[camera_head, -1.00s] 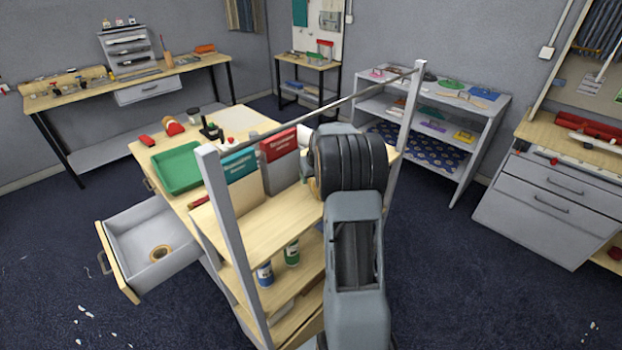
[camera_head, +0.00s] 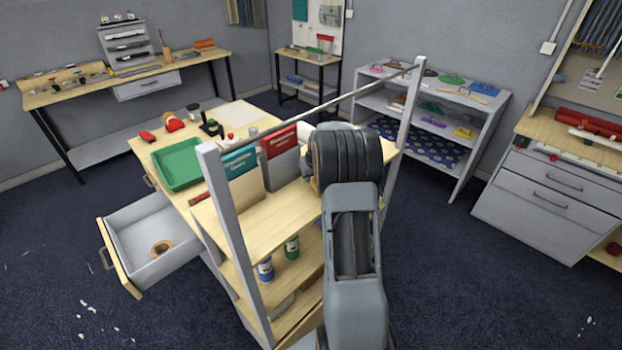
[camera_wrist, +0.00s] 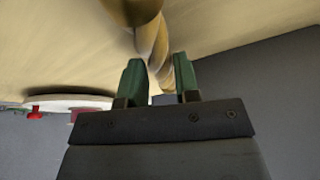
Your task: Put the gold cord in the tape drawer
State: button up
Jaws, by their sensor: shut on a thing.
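The gold cord (camera_wrist: 150,35) is a thick twisted strand at the top middle of the wrist view, with its lower part between the green fingertips. My gripper (camera_wrist: 160,82) is shut on it. In the head view my arm hides the gripper and the cord. The pulled-out drawer (camera_head: 150,226) on the left of the work table is grey inside with a wooden front and a metal handle. A roll of tape (camera_head: 161,248) lies on its floor, so it looks like the tape drawer. Most of its floor is bare.
A shelf unit with a grey post (camera_head: 236,235) and a top rail (camera_head: 330,106) stands between my arm and the drawer. Dark floor is open left of the drawer.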

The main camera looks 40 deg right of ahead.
jog(key=shift+c, duration=0.7)
jog(key=shift+r, duration=0.1)
